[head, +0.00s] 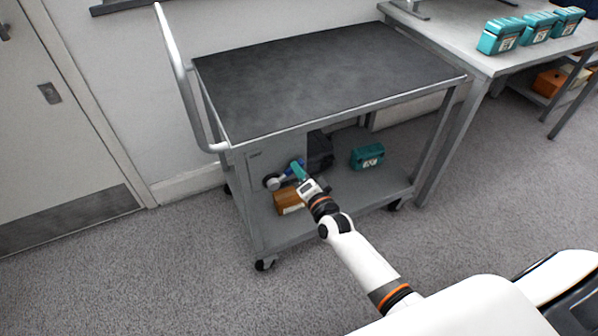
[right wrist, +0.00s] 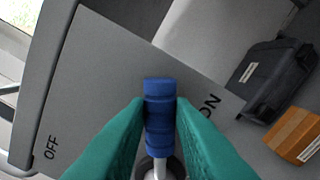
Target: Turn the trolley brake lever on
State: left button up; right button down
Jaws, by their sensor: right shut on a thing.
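The trolley (head: 325,75) has a dark top, a lower shelf and a grey panel (head: 262,160) at its near left end. The brake lever has a round grey hub (head: 272,182) on that panel and a blue ribbed grip (right wrist: 160,105). In the right wrist view the lever points straight up from its hub, between the OFF label (right wrist: 52,147) at left and the ON label (right wrist: 209,105) at right, which is closer to the grip. My right gripper (head: 299,171) has its teal fingers shut on the blue grip, one on each side. My left gripper is not in view.
On the trolley's lower shelf are an orange-brown box (head: 289,201), a dark case (head: 319,149) and a teal box (head: 367,157). A table (head: 455,45) with several teal boxes stands at right. A door (head: 55,120) is at left. The carpet in front is clear.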

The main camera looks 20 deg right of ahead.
jog(key=shift+f, duration=0.1)
jog(key=c, duration=1.2)
grip_release()
jog(key=shift+c, duration=0.2)
pick_arm(q)
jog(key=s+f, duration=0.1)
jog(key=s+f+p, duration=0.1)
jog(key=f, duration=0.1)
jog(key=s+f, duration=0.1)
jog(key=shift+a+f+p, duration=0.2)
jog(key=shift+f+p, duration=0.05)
jog(key=shift+p, duration=0.05)
pick_arm(e)
jog(key=s, duration=1.2)
jog(key=shift+d, duration=0.2)
